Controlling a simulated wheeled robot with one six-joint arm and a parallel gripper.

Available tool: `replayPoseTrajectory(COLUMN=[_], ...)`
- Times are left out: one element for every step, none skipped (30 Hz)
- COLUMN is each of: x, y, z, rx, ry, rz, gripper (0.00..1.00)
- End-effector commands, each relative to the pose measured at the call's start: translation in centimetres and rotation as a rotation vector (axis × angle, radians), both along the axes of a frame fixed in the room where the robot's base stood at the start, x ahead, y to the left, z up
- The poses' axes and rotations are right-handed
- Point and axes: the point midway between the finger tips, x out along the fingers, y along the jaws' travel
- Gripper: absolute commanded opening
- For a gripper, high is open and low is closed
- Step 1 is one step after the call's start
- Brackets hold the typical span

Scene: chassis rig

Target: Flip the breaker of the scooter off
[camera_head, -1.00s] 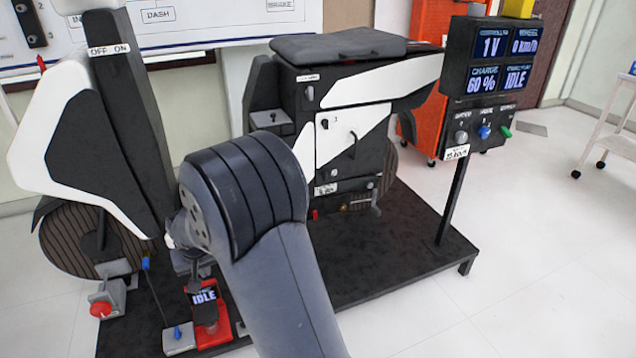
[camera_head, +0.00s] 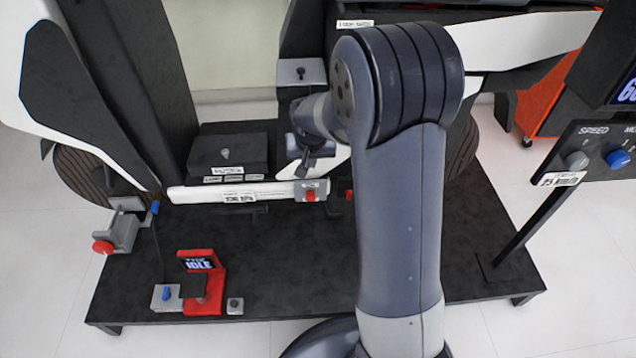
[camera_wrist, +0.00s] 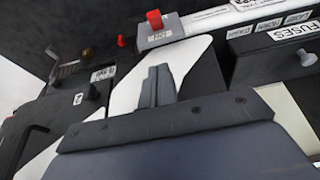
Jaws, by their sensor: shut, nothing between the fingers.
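The scooter (camera_head: 245,193) stands on a dark platform. The likely breaker is a small red lever (camera_head: 311,196) on a grey block at the right end of the white floorboard strip. In the wrist view the red lever (camera_wrist: 154,19) stands up from its grey block, above a white label that seems to read ON. My gripper (camera_head: 312,158) is just behind and above the block in the head view, partly hidden by my arm. In the wrist view my gripper (camera_wrist: 158,72) is shut and empty, its tips pointing towards the lever with a visible gap.
A black box with a knob (camera_head: 225,155) and a FUSES label (camera_wrist: 305,57) lie beside the breaker. A red stand with an IDLE display (camera_head: 205,285) and a red-knobbed clamp (camera_head: 104,247) are at the left. A control panel (camera_head: 610,155) stands right. The platform's front middle is clear.

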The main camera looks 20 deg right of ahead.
Motion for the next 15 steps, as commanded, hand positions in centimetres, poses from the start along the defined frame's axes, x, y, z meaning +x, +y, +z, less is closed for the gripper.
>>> replayPoseTrajectory(x=[0.0,0.0,0.0,0.0,0.0,0.0,0.0,0.1,0.1,0.2,0.3,0.5,0.6,0.8,1.0], y=[0.0,0.0,0.0,0.0,0.0,0.0,0.0,0.0,0.0,-0.1,-0.1,-0.1,-0.2,-0.2,-0.3], z=[0.0,0.0,0.0,0.0,0.0,0.0,-0.1,-0.2,-0.5,-0.7,-1.1,-1.6,-2.1,-2.7,-3.4], rx=[0.000,0.000,0.000,0.000,0.000,0.000,0.000,0.000,0.000,0.000,0.001,0.000,0.000,0.000,0.000], ry=[0.000,0.000,0.000,0.000,0.000,0.000,0.000,0.000,0.001,0.001,0.001,0.002,0.003,0.003,0.003], rz=[0.000,0.000,0.000,0.000,0.000,0.000,0.000,0.000,0.000,0.000,-0.001,-0.001,-0.001,-0.001,-0.001], gripper=[0.00,0.00,0.00,0.00,0.00,0.00,0.00,0.00,0.00,0.00,0.00,0.00,0.00,0.00,0.00])
